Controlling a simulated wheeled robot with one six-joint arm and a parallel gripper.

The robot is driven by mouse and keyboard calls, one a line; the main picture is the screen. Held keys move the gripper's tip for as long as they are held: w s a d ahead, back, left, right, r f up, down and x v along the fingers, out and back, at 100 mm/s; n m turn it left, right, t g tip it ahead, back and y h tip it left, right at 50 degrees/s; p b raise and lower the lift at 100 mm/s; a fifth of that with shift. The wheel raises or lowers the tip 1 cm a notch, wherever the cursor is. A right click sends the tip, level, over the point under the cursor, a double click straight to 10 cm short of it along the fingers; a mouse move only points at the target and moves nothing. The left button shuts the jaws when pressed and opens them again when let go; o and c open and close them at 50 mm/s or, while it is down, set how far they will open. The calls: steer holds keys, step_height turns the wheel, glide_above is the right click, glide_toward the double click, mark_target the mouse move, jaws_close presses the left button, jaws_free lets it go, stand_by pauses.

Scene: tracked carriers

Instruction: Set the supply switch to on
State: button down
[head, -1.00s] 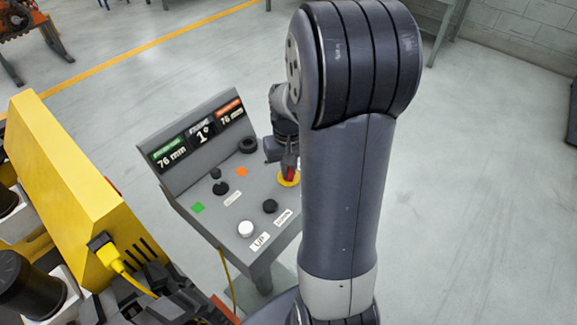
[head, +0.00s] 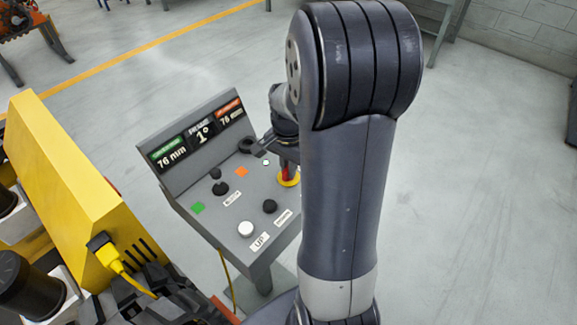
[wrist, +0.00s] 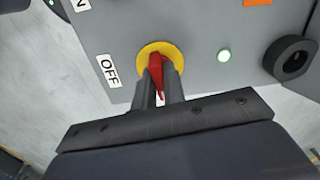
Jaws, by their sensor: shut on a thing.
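The supply switch is a red handle (wrist: 156,66) on a round yellow plate (wrist: 173,52). In the head view the red handle (head: 285,173) and part of its yellow plate (head: 290,182) show at the console's right side. In the wrist view my gripper (wrist: 160,90) is shut on the red handle, with a finger on each side. An OFF label (wrist: 108,70) lies left of the plate. No ON label can be seen.
The grey console (head: 212,150) carries a display, a white button (head: 246,229), black knobs and a black ring-shaped knob (wrist: 290,58) near the switch. A yellow machine (head: 65,180) stands at the left. The floor at the right is clear.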

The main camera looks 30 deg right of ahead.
steer(key=shift+m, duration=0.5)
stand_by(0.3)
steer(key=c, duration=1.5)
jaws_free()
step_height(320, 180, up, 11)
steer(key=shift+f, duration=0.1)
steer(key=shift+f, duration=0.1)
